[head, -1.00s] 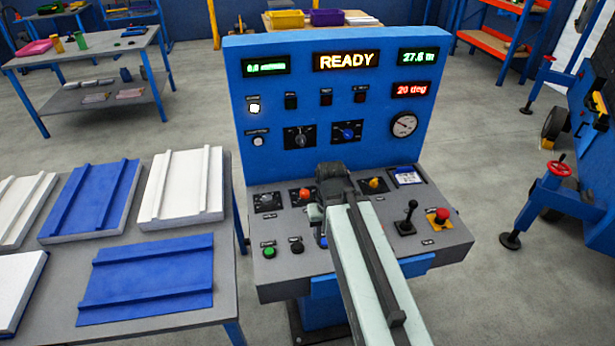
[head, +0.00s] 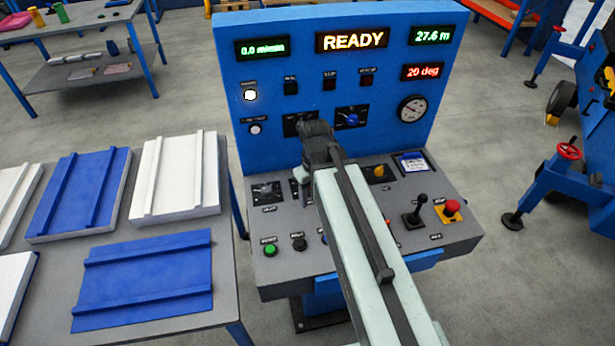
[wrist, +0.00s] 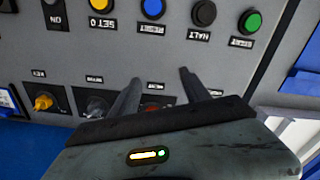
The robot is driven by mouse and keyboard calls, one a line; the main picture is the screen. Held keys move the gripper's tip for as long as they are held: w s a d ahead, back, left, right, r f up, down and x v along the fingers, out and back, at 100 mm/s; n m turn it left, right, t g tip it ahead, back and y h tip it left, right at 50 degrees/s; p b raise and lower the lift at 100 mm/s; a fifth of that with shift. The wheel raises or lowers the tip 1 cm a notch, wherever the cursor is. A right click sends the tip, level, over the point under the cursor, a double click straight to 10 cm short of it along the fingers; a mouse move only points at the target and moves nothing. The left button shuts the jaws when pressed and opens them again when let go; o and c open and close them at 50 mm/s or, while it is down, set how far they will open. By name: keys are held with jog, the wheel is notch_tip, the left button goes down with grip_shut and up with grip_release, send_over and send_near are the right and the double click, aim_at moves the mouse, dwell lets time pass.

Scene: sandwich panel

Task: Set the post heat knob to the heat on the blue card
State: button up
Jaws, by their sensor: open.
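The blue-edged card (head: 412,163) lies on the right of the console's sloped desk; its text is too small to read. It also shows at the left edge of the wrist view (wrist: 8,101). On the upright panel are a blue knob (head: 352,118) and a dial (head: 293,124) partly covered by my wrist. The desk has another dial (head: 265,192), a yellow knob (head: 378,171) and a grey knob (wrist: 97,104). I cannot read which label is post heat. My gripper (wrist: 159,78) is open and empty above the desk, near a red knob (wrist: 152,108).
The desk front has a green button (head: 270,249), a black button (head: 299,243), a black lever (head: 415,212) and a red stop button (head: 452,208). A table (head: 225,270) with blue and white panels stands left. Floor is clear between console and the blue machine (head: 555,185) at right.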

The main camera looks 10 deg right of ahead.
jog(key=w+r+n+p, duration=0.55)
jog(key=w+n, duration=0.65)
jog(key=n, duration=0.6)
jog(key=shift+n, duration=0.3)
notch_tip(320, 180, down, 12)
jog(key=b, duration=1.3)
jog(key=shift+w+d, duration=0.15)
jog(key=shift+r, duration=0.1)
jog(key=shift+c, duration=0.3)
grip_shut()
